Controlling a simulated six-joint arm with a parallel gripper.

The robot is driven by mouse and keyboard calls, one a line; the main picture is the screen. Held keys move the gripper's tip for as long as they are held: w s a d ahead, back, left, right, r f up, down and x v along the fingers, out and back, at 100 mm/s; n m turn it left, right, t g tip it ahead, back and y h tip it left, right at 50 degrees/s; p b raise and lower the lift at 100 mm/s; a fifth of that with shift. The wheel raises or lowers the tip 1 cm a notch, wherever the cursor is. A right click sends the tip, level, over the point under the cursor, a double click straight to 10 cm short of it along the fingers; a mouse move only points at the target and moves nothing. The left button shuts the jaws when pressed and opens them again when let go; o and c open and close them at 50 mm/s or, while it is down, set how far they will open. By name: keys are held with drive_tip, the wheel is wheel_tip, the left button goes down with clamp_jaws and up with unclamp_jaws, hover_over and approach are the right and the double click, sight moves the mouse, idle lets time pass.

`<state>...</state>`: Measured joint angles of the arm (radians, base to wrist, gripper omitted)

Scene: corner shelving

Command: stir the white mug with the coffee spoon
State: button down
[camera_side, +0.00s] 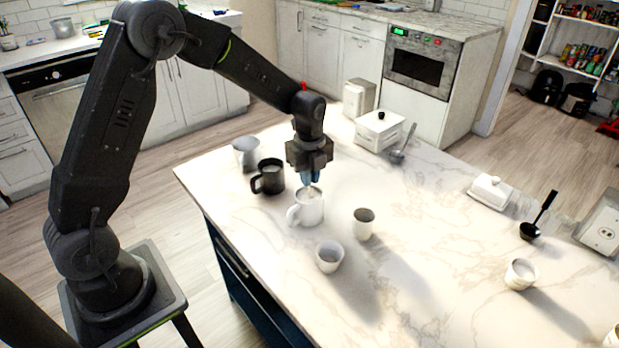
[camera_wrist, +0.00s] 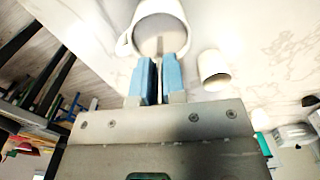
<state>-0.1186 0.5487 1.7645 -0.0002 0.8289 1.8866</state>
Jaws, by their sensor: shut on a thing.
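The white mug (camera_side: 308,212) stands upright on the marble counter, its handle to the left. My gripper (camera_side: 310,181) points down right over its mouth, with the blue fingertips at the rim. In the wrist view the mug (camera_wrist: 179,15) is at the top, just beyond the fingertips (camera_wrist: 159,72). The fingers are close together, shut on a thin thing, taken to be the coffee spoon (camera_wrist: 160,46); a narrow greyish strip shows ahead of them over the mug's mouth. Most of the spoon is hidden by the fingers and mug.
A black mug (camera_side: 269,177) and a grey cup (camera_side: 246,152) stand close behind on the left. White cups stand to the right (camera_side: 363,225) and in front (camera_side: 329,257). A white box (camera_side: 379,132) is farther back. The counter's middle right is mostly clear.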

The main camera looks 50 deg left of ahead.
drive_tip(key=shift+r, duration=3.75)
drive_tip(key=shift+r, duration=2.55)
drive_tip(key=shift+f, duration=0.1)
drive_tip(key=n, duration=0.2)
drive_tip(key=f+n, duration=0.1)
drive_tip(key=n, duration=0.1)
drive_tip(key=shift+s, duration=0.1)
drive_tip(key=n, duration=0.4)
drive_tip(key=shift+s+d+f, duration=0.1)
drive_tip(key=shift+f, duration=0.25)
drive_tip(key=n, duration=0.3)
drive_tip(key=f+n, duration=0.1)
drive_tip(key=n, duration=0.4)
drive_tip(key=shift+s+d+f+n, duration=0.1)
drive_tip(key=shift+s+f+n, duration=0.1)
drive_tip(key=shift+f+n, duration=0.2)
